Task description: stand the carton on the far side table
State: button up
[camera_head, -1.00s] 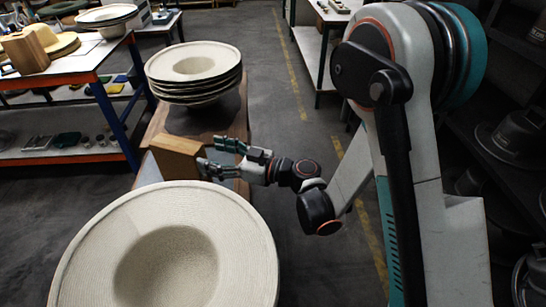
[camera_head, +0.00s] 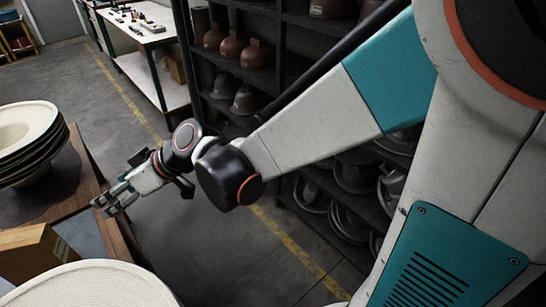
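The brown carton (camera_head: 32,252) stands on the near wooden table (camera_head: 88,178) at the lower left, partly cut off by the picture's edge. It sits between a stack of hats and a large pale hat. My gripper (camera_head: 106,205) is over the right edge of that table, to the right of the carton and apart from it. Its two fingers look parted with nothing between them. A side table (camera_head: 150,35) with a pale top and small items on it stands farther back at the top; I cannot tell whether it is the one named.
The stack of pale hats (camera_head: 25,140) is at the left. The large pale hat (camera_head: 95,285) fills the bottom left. Dark shelves (camera_head: 235,75) with hat moulds line the right. Open grey floor (camera_head: 85,85) with a yellow line lies between the tables.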

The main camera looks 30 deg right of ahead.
jog(key=s+d+m+h, duration=0.4)
jog(key=s+d, duration=0.4)
jog(key=d, duration=0.3)
jog(key=s+d+r+m+t+h, duration=0.1)
jog(key=s+d+m+h, duration=0.3)
jog(key=s+d, duration=0.3)
jog(key=d+h, duration=0.1)
jog(key=d, duration=0.4)
jog(key=shift+s+d+r+h, duration=0.25)
jog(key=shift+s+r+h, duration=0.05)
jog(key=shift+s, duration=0.1)
